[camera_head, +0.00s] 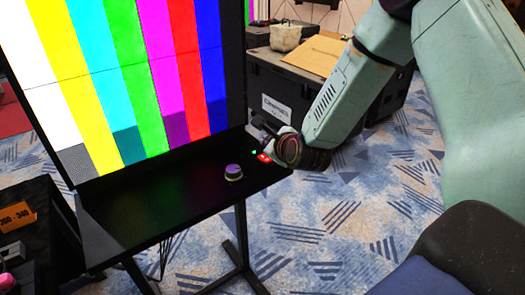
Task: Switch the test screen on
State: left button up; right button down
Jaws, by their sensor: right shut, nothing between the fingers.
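The test screen (140,75) stands at the left of the head view and shows bright vertical colour bars. A black shelf (150,215) juts out below it. A round knob or button (233,172) with a purplish top sits on the shelf. A small red switch (264,157) with a green light beside it is near the shelf's right end. My right gripper (262,132) is shut and empty, just above and beside the red switch; I cannot tell whether it touches. Its wrist hides part of the shelf end. My left gripper is not in view.
Black cases (290,90) stand behind, with a cardboard sheet (316,54) and a grey bag (286,36) on top. A dark case with an orange label (17,217) is at the left edge. Patterned blue carpet (330,230) lies open at the right of the shelf's stand.

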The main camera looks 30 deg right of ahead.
jog(key=shift+s+r+p, duration=0.2)
jog(key=shift+r+p, duration=0.2)
jog(key=shift+r, duration=0.2)
jog(key=shift+s+r+p, duration=0.15)
jog(key=shift+r+p, duration=0.2)
jog(key=shift+r, duration=0.2)
jog(key=shift+f, duration=0.1)
